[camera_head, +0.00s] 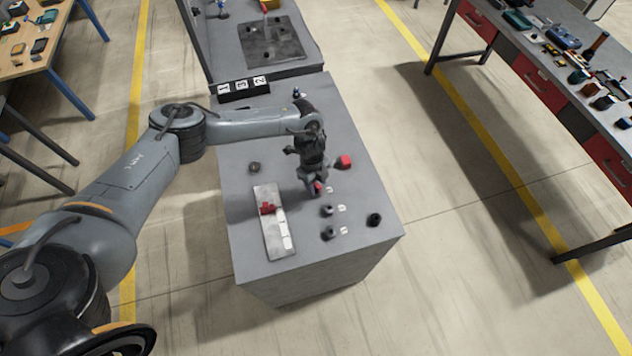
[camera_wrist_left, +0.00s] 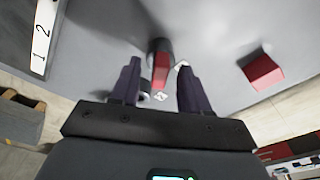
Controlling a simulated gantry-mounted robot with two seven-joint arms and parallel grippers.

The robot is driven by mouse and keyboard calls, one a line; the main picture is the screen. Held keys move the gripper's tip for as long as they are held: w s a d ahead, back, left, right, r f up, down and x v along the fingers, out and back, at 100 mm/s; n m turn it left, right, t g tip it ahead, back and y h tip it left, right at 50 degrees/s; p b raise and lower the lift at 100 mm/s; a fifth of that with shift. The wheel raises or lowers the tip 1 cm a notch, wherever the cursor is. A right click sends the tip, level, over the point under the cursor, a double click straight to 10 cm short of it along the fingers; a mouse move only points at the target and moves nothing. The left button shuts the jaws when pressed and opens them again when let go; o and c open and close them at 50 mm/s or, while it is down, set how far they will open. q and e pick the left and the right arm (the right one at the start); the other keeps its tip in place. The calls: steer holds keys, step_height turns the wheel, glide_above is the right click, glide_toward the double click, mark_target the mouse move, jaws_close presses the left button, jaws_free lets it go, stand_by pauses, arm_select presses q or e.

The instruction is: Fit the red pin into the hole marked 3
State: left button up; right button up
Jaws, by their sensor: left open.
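The red pin (camera_wrist_left: 161,72) stands upright in a dark round socket (camera_wrist_left: 158,46) in the left wrist view. My left gripper (camera_wrist_left: 158,66) is open, with one finger on each side of the pin; a gap shows beside it. In the head view the gripper (camera_head: 317,187) points down over the table, with a red tip (camera_head: 318,187) between its fingers. Two dark round sockets (camera_head: 327,210) (camera_head: 328,232) stand nearer the front, each with a small white tag to its right. Their numbers cannot be read. A small tag (camera_wrist_left: 160,96) lies below the pin in the wrist view. My right gripper is not in view.
A red block (camera_head: 344,162) lies right of the gripper. A pale plate (camera_head: 277,246) with a red piece lies front left. A black round piece (camera_head: 375,219) sits near the right edge, another (camera_head: 254,167) at left. A black block with number labels (camera_head: 240,89) stands at the back.

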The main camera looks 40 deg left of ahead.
arm_select(q)
steer(key=shift+r, duration=0.1)
step_height(320, 180, up, 10)
steer(key=a, duration=0.1)
steer(key=s+d+f+m+t+h, duration=0.1)
steer(key=d+f, duration=0.2)
steer(key=d, duration=0.6)
steer(key=s+d+f+m+t+h, duration=0.1)
steer(key=d+f+t, duration=0.1)
steer(key=d, duration=0.7)
steer(key=s+d+r+n+t+h, duration=0.1)
steer(key=s+d+r+n+t, duration=0.1)
steer(key=d, duration=0.4)
steer(key=s+d+r+n+t+h, duration=0.1)
steer(key=s+d+r+n+t, duration=0.15)
steer(key=d, duration=0.45)
steer(key=s+a+n+g+y, duration=0.45)
steer(key=s+a+n, duration=0.95)
steer(key=s+a, duration=0.5)
step_height(320, 180, up, 13)
steer(key=w+p, duration=0.1)
steer(key=p, duration=1.1)
steer(key=shift+w+a+t+y, duration=0.2)
steer(key=shift+w+t+y, duration=0.1)
steer(key=shift+w+y, duration=0.05)
